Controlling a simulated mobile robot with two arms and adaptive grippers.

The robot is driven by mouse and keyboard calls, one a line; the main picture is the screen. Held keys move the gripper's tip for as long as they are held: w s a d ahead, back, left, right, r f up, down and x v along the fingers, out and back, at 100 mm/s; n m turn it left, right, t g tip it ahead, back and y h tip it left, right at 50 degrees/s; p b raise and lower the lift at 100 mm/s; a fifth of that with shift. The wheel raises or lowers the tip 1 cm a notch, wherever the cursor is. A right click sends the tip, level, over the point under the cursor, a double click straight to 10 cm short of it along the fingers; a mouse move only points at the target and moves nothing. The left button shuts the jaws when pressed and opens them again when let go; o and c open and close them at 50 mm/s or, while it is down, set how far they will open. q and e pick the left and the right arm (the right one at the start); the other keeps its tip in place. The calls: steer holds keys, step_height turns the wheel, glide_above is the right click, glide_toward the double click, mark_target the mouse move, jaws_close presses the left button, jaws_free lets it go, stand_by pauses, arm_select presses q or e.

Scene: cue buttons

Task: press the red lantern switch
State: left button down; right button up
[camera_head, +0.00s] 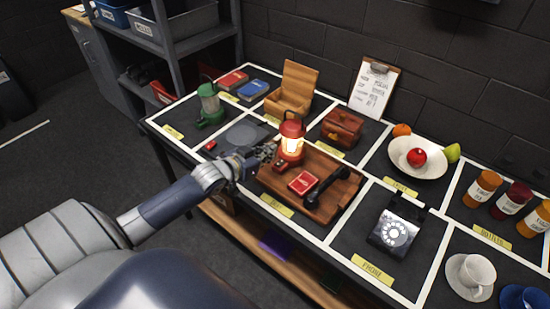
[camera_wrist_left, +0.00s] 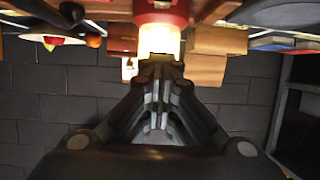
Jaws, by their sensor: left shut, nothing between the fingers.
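The red lantern (camera_head: 291,128) stands upright on a brown wooden tray (camera_head: 322,208), and its lamp glows. A small red part, possibly its switch (camera_head: 280,166), shows at the front of its base. My left gripper (camera_head: 268,153) is shut and empty, just left of the lantern at about lamp height. In the left wrist view the shut fingertips (camera_wrist_left: 160,68) lie in front of the glowing lamp of the lantern (camera_wrist_left: 160,40). I cannot tell whether they touch it. My right gripper is not in view.
On the tray lie a red box (camera_head: 302,182) and a black handset (camera_head: 328,187). A dark round plate (camera_head: 245,135) lies behind my left gripper.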

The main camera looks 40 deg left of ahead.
mark_target(285, 154)
arm_select(q)
steer(key=x, duration=0.4)
steer(key=shift+w, duration=0.2)
steer(key=f, duration=0.1)
steer(key=f+p, duration=0.1)
steer(key=shift+s+f, duration=0.2)
steer(key=shift+f, duration=0.15)
steer(key=shift+s+f, duration=0.15)
steer(key=shift+f, duration=0.55)
steer(key=shift+f, duration=0.1)
steer(key=shift+s+f, duration=0.3)
steer(key=shift+f, duration=0.1)
steer(key=shift+w+r, duration=0.4)
steer(key=shift+w, duration=0.4)
